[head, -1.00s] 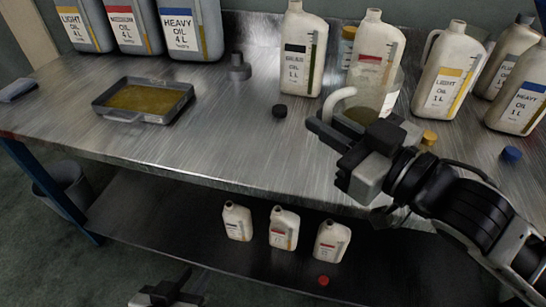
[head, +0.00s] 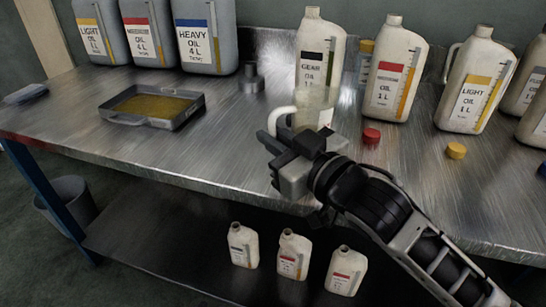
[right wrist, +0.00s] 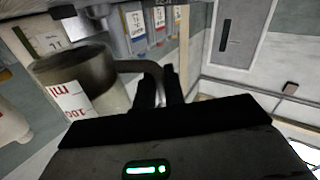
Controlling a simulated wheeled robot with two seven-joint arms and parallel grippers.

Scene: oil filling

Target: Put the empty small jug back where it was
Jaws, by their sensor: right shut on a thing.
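The small jug (head: 316,104) is a see-through measuring jug with a pale handle (head: 280,119). It is in front of the gear oil bottle, above or on the bench; I cannot tell which. My right gripper (head: 272,143) is shut on its handle. In the right wrist view, the jug (right wrist: 90,82) shows red ml marks on its side, and its handle runs to the fingers (right wrist: 160,85). I cannot see clearly into the jug. My left gripper is out of view.
Behind the jug stand the gear oil bottle (head: 320,60), a red-label bottle (head: 396,75) and the light oil bottle (head: 475,85). A red cap (head: 371,135) and a yellow cap (head: 456,151) lie on the bench. An oil tray (head: 112,117) is at left. Bare bench (head: 235,130) lies between.

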